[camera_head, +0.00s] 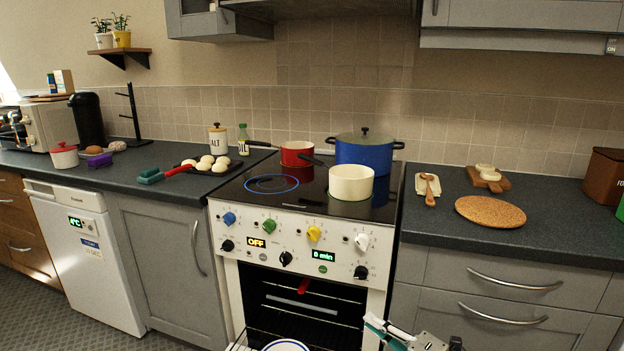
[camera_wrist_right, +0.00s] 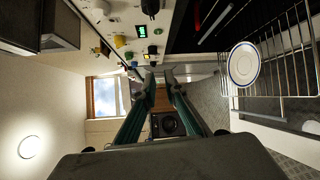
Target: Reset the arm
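My right gripper (camera_head: 392,334) is at the bottom edge of the head view, in front of the stove's lower right side. In the right wrist view its two green-sided fingers (camera_wrist_right: 159,78) stand apart with nothing between them, so it is open and empty. The oven (camera_head: 300,300) is open at the front, with dark insides and wire racks showing. A white plate with a blue rim (camera_wrist_right: 244,64) lies on a wire rack (camera_wrist_right: 290,75) beside the gripper; its top edge also shows in the head view (camera_head: 287,345). My left gripper is not in view.
On the hob stand a cream pot (camera_head: 351,183), a blue lidded pot (camera_head: 364,152) and a red saucepan (camera_head: 296,152). A round cork mat (camera_head: 490,211) lies on the right counter. A tray with several pale round pieces (camera_head: 208,164) lies left of the hob.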

